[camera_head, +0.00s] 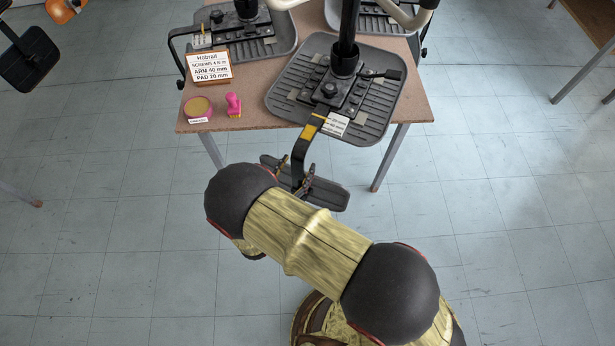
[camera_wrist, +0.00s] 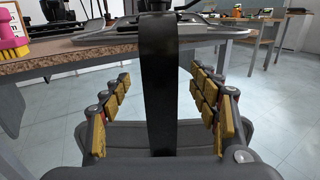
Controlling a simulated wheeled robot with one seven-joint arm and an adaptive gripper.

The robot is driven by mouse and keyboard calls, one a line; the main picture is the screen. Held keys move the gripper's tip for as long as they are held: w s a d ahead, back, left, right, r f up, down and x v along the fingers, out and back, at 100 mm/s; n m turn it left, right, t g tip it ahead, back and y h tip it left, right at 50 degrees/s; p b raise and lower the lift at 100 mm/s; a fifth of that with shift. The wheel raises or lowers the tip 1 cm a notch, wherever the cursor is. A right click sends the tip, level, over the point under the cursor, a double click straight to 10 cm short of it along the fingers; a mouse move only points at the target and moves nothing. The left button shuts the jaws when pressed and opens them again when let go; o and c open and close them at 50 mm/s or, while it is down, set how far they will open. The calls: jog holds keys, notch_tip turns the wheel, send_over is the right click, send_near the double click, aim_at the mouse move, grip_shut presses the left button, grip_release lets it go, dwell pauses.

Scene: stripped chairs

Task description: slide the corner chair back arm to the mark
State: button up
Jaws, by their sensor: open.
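The corner chair's upturned seat (camera_head: 376,115) lies on the table with a black mechanism and post on it. Its black back arm (camera_head: 299,158) runs out past the table's front edge and bends down to a dark back pad (camera_head: 325,193). A yellow band (camera_head: 309,131) and a small white label (camera_head: 335,124) are near where the arm enters the seat. My gripper (camera_head: 290,176) is at the arm's lower part, partly hidden by my own arm. In the wrist view my gripper (camera_wrist: 160,85) is open, one finger either side of the back arm (camera_wrist: 158,70), with visible gaps.
A table leg (camera_head: 389,158) stands right of the pad.

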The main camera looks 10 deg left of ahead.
jog(key=shift+v, duration=2.8)
jog(key=shift+f, duration=0.1)
